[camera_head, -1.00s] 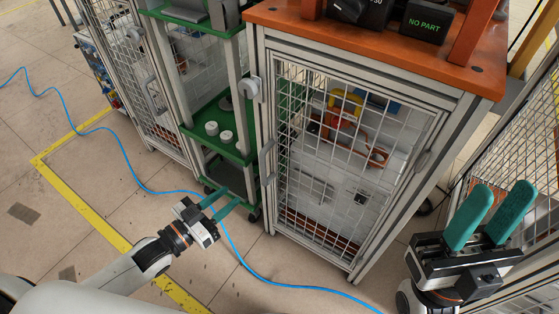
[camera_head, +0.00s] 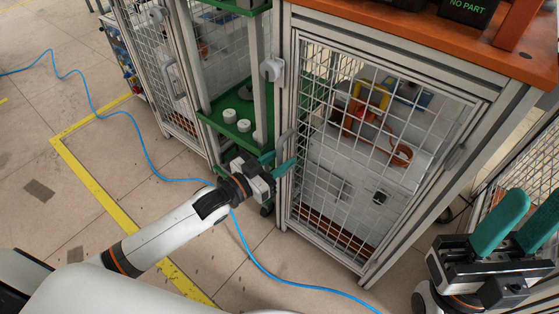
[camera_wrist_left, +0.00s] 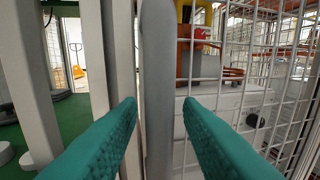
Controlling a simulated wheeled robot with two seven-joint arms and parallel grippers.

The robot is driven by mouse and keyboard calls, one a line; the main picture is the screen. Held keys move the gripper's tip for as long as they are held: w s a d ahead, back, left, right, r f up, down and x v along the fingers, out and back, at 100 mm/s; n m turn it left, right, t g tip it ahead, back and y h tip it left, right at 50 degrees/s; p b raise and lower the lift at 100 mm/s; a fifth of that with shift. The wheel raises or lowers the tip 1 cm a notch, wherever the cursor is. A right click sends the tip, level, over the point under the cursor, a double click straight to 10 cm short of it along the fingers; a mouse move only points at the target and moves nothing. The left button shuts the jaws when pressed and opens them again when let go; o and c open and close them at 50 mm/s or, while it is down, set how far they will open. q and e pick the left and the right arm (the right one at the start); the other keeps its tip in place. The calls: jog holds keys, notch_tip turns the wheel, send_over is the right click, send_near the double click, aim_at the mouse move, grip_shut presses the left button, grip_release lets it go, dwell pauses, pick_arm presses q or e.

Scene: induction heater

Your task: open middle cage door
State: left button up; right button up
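The middle cage door (camera_head: 350,150) is a wire-mesh panel in a grey frame, shut under the orange tabletop. A grey vertical handle (camera_head: 285,140) stands at its left edge. In the left wrist view the handle (camera_wrist_left: 157,90) rises between the two teal fingers. My left gripper (camera_head: 277,163) is open, with its fingers on either side of the handle; I cannot tell whether either touches it. My right gripper (camera_head: 536,205) is at the lower right, its teal fingers apart and empty, away from the door.
A green shelf rack (camera_head: 237,122) with white round parts stands left of the cage. Another mesh cage door (camera_head: 165,75) is farther left. A blue hose (camera_head: 250,262) crosses the floor below my left arm. Open tiled floor lies in front, with a yellow line (camera_head: 95,185).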

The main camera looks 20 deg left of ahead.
pick_arm(q)
grip_shut()
jog(key=shift+s, duration=0.15)
